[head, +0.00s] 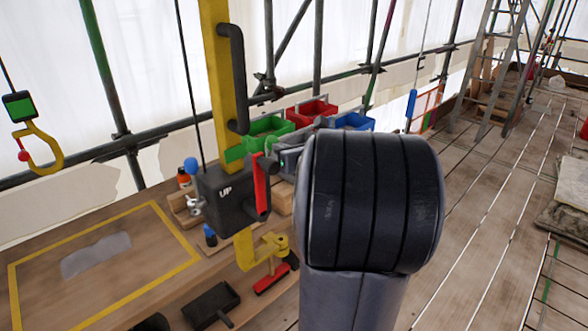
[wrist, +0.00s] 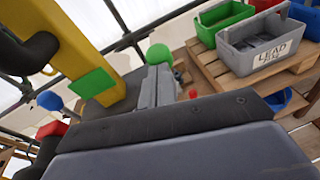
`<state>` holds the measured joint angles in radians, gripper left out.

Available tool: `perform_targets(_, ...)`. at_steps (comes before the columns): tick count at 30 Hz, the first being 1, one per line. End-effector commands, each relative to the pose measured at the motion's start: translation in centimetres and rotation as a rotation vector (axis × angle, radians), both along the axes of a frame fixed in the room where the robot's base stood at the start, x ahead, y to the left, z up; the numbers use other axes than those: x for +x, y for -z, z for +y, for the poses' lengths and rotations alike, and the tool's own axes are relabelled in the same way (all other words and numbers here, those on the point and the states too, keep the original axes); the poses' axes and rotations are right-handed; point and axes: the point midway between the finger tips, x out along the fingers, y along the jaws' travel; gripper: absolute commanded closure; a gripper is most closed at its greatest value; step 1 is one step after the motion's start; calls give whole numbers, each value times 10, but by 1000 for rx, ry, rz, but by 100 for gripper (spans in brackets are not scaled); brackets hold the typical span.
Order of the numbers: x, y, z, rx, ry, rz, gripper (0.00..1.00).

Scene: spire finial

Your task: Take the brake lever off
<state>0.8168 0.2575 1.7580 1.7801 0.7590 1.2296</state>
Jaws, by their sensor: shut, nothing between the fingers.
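A black winch box (head: 225,190) marked "UP" is fixed on a yellow upright (head: 217,70). A red lever (head: 261,185), which looks like the brake lever, stands upright on its right side. In the wrist view a red end (wrist: 50,129), probably the same lever, shows at lower left. A blue knob (head: 190,165) is on the box's left; it also shows in the wrist view (wrist: 49,100). My gripper (head: 279,160) is shut and empty beside the box. In the wrist view its closed fingers (wrist: 157,78) point at a green ball (wrist: 159,54); contact is unclear.
Green (head: 268,129), red (head: 311,111) and blue (head: 354,121) bins stand behind my gripper. A grey bin marked "LEAD" (wrist: 265,45) is at upper right in the wrist view. A yellow hook (head: 45,150) hangs at left. The yellow-framed bench area (head: 120,280) is mostly clear.

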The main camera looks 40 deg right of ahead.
Motion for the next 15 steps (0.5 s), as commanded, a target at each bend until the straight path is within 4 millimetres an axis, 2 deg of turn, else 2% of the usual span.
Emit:
perform_targets(6, 20, -13, 2, 0, -2, 0, 100)
perform_targets(15, 37, -20, 3, -1, -1, 0, 100)
